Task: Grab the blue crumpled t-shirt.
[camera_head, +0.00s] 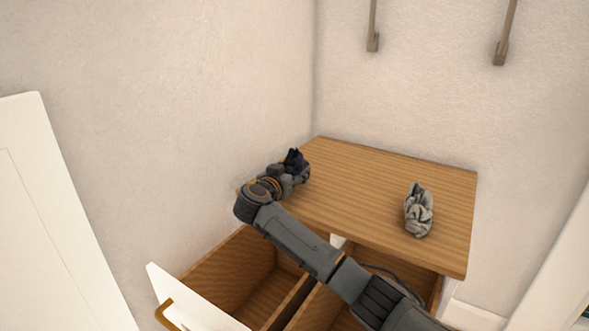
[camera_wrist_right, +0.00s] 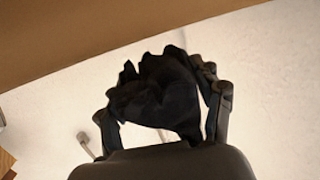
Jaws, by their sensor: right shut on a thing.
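My right gripper (camera_wrist_right: 165,110) is shut on a dark crumpled cloth (camera_wrist_right: 160,92), which looks almost black with a bluish tint; it is the t-shirt. In the head view the cloth (camera_head: 294,159) shows as a small dark bunch at the tip of my right gripper (camera_head: 291,170), over the left end of the wooden top. In the wrist view the cloth sits between the two fingers. I cannot tell whether it touches the wood. My left gripper is not in view.
A grey crumpled cloth (camera_head: 418,212) lies on the right part of the wooden dresser top (camera_head: 375,180). Below, a drawer with a white front (camera_head: 190,302) and brass handle stands open, its visible inside empty. Walls close in behind and left. Two metal rods (camera_head: 373,40) hang above.

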